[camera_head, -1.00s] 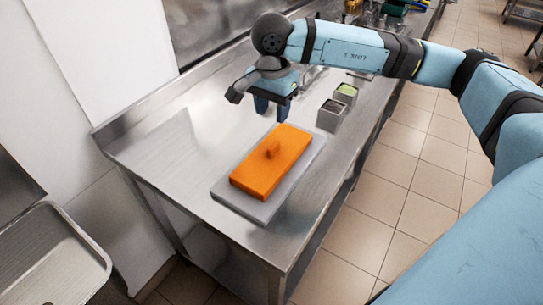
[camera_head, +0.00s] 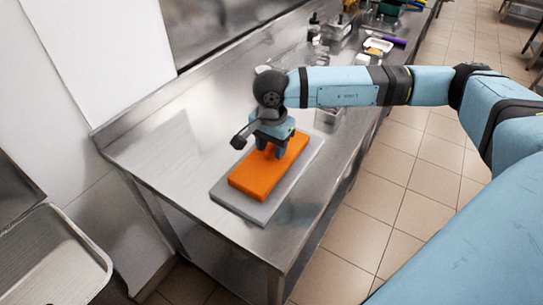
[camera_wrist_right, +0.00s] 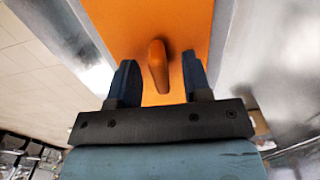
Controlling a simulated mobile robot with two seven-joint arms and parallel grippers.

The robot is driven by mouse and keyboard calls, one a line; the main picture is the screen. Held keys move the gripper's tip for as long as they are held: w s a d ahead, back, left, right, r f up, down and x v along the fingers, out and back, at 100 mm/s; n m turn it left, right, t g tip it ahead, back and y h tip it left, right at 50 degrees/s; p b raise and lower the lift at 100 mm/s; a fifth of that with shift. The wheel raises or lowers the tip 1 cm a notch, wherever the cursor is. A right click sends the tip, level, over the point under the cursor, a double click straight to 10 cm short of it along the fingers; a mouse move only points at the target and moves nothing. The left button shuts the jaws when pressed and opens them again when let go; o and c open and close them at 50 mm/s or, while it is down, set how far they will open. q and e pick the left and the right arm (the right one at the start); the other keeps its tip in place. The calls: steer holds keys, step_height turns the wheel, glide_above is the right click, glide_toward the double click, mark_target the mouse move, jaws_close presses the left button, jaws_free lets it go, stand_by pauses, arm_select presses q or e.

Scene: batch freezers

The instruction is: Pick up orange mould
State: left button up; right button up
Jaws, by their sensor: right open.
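The orange mould (camera_head: 253,178) is a flat rectangular block with a raised handle on top. It lies on a grey slab (camera_head: 247,209) on the steel table. My right gripper (camera_head: 271,153) is over the mould's far half and hides the handle in the head view. In the right wrist view, the orange handle (camera_wrist_right: 158,66) stands between the two dark blue fingers of my right gripper (camera_wrist_right: 157,82), with a gap on each side. The right gripper is open and holds nothing. My left gripper is in neither view.
The steel table (camera_head: 185,160) is clear to the left of the slab. A small metal container (camera_head: 328,118) stands behind it, partly hidden by my right arm. A white tray (camera_head: 378,46) and other items are farther back. A metal tray (camera_head: 50,262) is at lower left.

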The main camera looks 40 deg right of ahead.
jaws_close()
steer(key=shift+r, duration=0.1)
steer(key=shift+w+r, duration=0.15)
steer(key=shift+r, duration=0.35)
step_height(320, 180, up, 19)
steer(key=shift+b, duration=0.4)
